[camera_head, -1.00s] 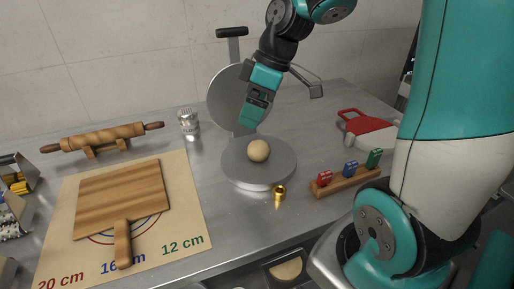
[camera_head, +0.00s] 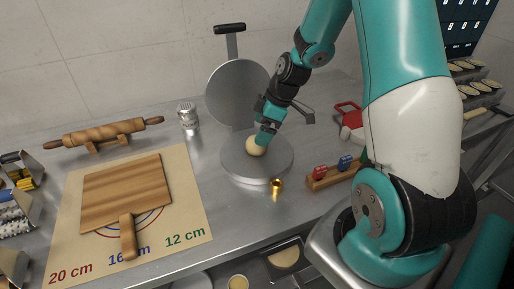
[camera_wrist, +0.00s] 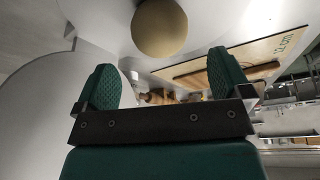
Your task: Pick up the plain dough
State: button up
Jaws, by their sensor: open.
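The plain dough (camera_head: 255,146) is a smooth, pale beige ball. It rests on the round grey lower plate (camera_head: 240,168) of a press whose round upper plate (camera_head: 236,90) stands raised behind it. My gripper (camera_head: 262,135) is just above and beside the ball at its upper right, partly overlapping it in the head view. In the wrist view the dough (camera_wrist: 159,27) is at the top middle, beyond the two green fingers (camera_wrist: 162,85), which are wide apart with nothing between them. Whether a finger touches the ball cannot be told.
A small brass piece (camera_head: 276,186) stands before the press. A wooden rack with coloured pieces (camera_head: 333,174) and a red-handled tool (camera_head: 349,115) are at right. A wooden board (camera_head: 127,192) lies on a mat at left; a rolling pin (camera_head: 103,134) and shaker (camera_head: 187,115) are behind.

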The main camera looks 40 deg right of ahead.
jog(key=shift+p+x, duration=0.85)
jog(key=shift+x, duration=1.8)
jog(key=shift+s+d+f, duration=0.1)
jog(key=shift+s+d, duration=0.05)
jog(key=shift+s, duration=0.05)
jog(key=c, duration=0.8)
